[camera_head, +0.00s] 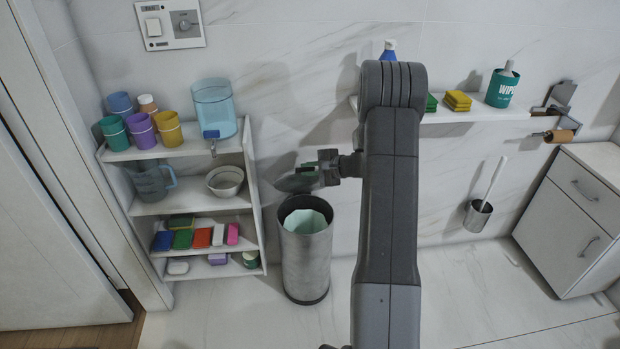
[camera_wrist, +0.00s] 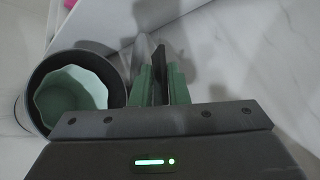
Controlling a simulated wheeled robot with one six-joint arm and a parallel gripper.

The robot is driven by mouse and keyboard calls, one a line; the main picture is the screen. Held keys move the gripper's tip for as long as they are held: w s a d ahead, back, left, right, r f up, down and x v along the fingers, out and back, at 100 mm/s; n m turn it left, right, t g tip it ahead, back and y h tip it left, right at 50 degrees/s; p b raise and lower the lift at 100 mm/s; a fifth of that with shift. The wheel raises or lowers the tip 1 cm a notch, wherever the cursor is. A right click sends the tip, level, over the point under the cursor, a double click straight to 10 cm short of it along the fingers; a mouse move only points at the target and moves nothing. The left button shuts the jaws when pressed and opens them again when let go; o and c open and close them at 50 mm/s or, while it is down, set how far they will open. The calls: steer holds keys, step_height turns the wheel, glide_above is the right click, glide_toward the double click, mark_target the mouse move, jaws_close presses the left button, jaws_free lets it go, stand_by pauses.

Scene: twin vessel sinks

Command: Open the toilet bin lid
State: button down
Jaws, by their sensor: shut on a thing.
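The toilet bin (camera_head: 306,262) is a tall grey metal cylinder standing on the floor in the middle of the head view, with a pale green liner inside. Its mouth is uncovered, and the lid (camera_head: 296,183) is raised above the rim beside my gripper. My gripper (camera_head: 308,170) is above the bin, shut on the lid's edge as far as I can see. In the wrist view the bin (camera_wrist: 38,88) is left of my gripper (camera_wrist: 160,85), whose green-padded fingers close around a thin dark piece. Most of the lid is hidden there.
A white shelf unit (camera_head: 190,208) with cups, a water dispenser and sponges stands close left of the bin. A wall shelf (camera_head: 470,115) with wipes is at right. A toilet brush holder (camera_head: 478,216) and white cabinet (camera_head: 575,215) are further right. The floor right of the bin is clear.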

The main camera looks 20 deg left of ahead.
steer(key=shift+w+a+r, duration=0.2)
steer(key=shift+w, duration=0.05)
steer(key=c, duration=1.6)
jaws_free()
steer(key=shift+f, duration=0.1)
steer(key=p+v, duration=0.1)
steer(key=v, duration=1.2)
steer(key=shift+d+r, duration=0.25)
steer(key=shift+d, duration=0.1)
